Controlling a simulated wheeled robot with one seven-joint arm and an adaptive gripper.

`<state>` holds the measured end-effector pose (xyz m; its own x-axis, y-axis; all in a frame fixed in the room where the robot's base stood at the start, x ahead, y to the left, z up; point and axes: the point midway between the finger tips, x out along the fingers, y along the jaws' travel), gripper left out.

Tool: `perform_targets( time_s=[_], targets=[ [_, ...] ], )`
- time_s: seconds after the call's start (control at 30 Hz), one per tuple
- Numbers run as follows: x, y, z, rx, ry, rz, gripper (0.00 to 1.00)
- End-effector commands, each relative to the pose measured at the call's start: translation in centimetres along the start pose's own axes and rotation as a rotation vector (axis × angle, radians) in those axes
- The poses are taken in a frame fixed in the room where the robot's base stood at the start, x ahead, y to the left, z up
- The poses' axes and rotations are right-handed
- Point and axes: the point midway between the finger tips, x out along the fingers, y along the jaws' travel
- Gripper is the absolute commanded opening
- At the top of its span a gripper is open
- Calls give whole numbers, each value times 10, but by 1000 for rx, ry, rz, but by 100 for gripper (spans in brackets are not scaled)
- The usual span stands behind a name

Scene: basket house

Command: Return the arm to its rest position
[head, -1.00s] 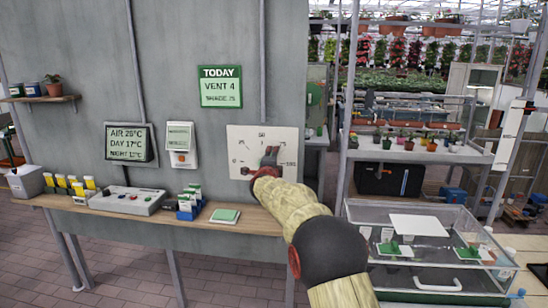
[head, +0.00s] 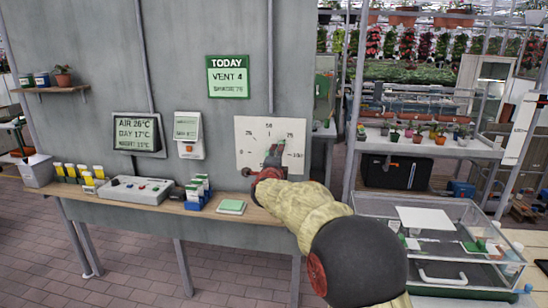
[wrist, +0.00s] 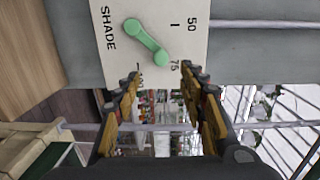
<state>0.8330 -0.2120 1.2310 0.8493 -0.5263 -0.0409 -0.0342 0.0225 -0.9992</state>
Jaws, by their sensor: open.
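My arm, in a tan sleeve with a dark joint, reaches forward to the wall panel in the head view. My gripper (head: 268,170) is in front of the white dial plate (head: 243,152); the wrist view shows its two fingers (wrist: 162,76) spread apart with nothing between them. The plate (wrist: 186,15) bears the word SHADE and numbers including 50 and 75. Its green lever (wrist: 146,42) is just beyond the fingertips, and its lower end is near 75. In the head view the gripper partly hides the lever (head: 275,151). No contact with the lever is visible.
A wooden shelf (head: 150,208) below holds a control box (head: 136,190), seed packets and a green-white pad (head: 231,207). A clear-lidded case (head: 370,205) stands right of my arm. A TODAY sign (head: 227,77) reads VENT 4. Brick floor is open at lower left.

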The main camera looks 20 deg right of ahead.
Motion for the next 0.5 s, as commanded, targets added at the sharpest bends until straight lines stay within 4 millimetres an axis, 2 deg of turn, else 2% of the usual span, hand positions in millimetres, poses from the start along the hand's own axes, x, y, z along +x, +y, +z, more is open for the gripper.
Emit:
perform_targets(
  time_s=[0.23,0.33,0.37,0.47,0.5],
  targets=[
    [0,0,0,-17,-1,1,42],
    [-1,14,16,-96,-62,47,42],
    [-2,23,24,-138,-96,72,42],
    [-18,76,49,-298,-228,181,42],
    [-30,98,58,-373,-293,228,42]
  ],
)
